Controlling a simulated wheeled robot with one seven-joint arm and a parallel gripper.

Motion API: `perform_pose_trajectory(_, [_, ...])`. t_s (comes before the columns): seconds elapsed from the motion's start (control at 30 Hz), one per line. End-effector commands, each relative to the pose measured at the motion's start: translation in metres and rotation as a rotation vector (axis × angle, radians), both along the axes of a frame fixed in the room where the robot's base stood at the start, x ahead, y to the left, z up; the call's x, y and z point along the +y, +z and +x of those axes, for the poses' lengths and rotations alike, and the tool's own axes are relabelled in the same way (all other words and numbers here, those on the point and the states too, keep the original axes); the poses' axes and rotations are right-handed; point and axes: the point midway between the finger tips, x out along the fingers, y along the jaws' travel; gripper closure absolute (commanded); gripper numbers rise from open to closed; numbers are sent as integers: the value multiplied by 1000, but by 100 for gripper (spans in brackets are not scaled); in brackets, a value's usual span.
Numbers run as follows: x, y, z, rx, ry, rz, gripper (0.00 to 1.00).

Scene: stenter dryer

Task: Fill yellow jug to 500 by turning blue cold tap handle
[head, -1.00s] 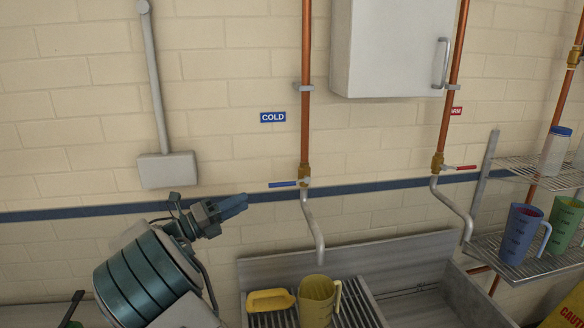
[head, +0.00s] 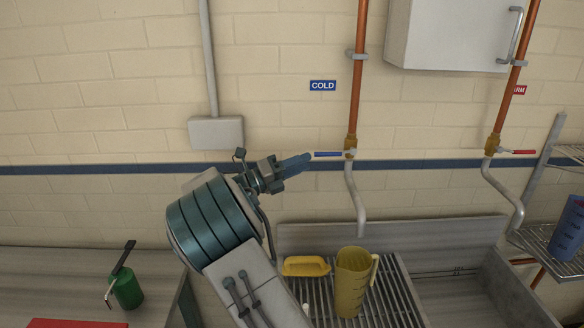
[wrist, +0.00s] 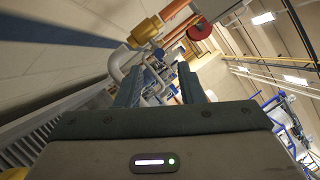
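The blue cold tap handle (head: 328,154) points left from the brass valve (head: 350,147) on the copper pipe, under the COLD label (head: 322,85). The valve also shows in the wrist view (wrist: 146,30). My gripper (head: 308,160) is at the handle's left end; I cannot tell whether they touch. In the wrist view its two fingers (wrist: 160,88) stand apart, with nothing clearly held between them. The yellow jug (head: 351,285) stands upright on the slatted drainer (head: 392,292), roughly below the grey spout (head: 360,222). No water stream shows. Its fill level cannot be read.
A yellow scoop-like item (head: 305,266) lies left of the jug. The red-handled warm tap (head: 517,152) is at the right, by a shelf with a blue jug (head: 568,236). A green bottle (head: 127,288) stands on the left counter. A wall cabinet (head: 450,35) hangs above.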

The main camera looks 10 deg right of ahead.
Motion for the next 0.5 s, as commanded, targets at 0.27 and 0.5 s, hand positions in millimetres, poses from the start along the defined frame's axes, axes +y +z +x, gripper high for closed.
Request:
perform_pose_trajectory(0.27, [-20, 5, 2, 0, -1, 0, 65])
perform_pose_trajectory(0.5, [-36, 8, 4, 0, -2, 0, 65])
